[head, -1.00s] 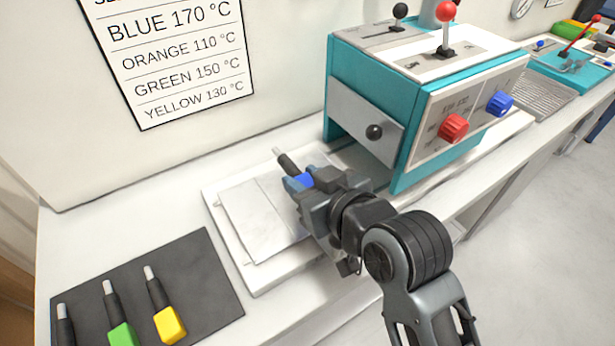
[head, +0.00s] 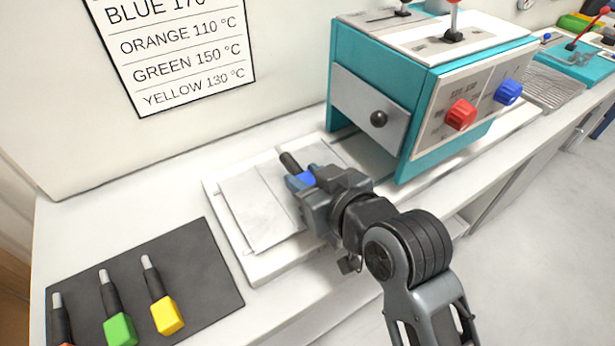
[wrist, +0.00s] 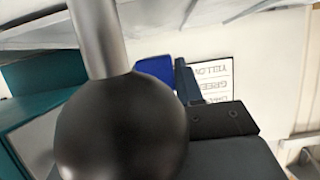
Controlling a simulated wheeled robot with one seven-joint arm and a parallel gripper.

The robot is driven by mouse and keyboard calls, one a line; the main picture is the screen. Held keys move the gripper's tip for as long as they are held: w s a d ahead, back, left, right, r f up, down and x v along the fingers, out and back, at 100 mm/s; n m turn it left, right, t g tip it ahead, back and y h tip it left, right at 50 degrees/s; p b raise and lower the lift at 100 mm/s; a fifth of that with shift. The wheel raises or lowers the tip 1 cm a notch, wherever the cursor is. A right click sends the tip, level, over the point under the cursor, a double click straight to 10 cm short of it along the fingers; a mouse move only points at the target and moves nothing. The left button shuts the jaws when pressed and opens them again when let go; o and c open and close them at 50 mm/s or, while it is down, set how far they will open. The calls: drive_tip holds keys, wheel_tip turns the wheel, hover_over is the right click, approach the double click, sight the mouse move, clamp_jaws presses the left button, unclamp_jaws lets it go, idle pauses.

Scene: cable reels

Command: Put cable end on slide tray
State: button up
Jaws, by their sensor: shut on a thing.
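The cable end has a blue block (head: 307,179) and a dark sleeve (head: 290,163), which points up and left. My gripper (head: 308,183) is shut on the blue block; the block also shows in the wrist view (wrist: 157,69). The white slide tray (head: 252,213) lies on the bench left of the teal machine. My gripper and the cable end are over the tray's right part. The gripper hides the surface below, so I cannot tell whether the cable end touches the tray.
The teal machine (head: 385,75) stands right of the tray, with a black ball knob (head: 378,119) on its side. A dark mat (head: 200,265) at lower left bears green (head: 119,330) and yellow (head: 167,315) cable ends. A large black ball (wrist: 120,130) blocks much of the wrist view.

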drive_tip(key=shift+f, duration=0.2)
idle(0.5)
drive_tip(key=shift+f, duration=0.25)
drive_tip(key=o, duration=1.1)
drive_tip(key=shift+f, duration=0.15)
drive_tip(key=shift+o, duration=0.2)
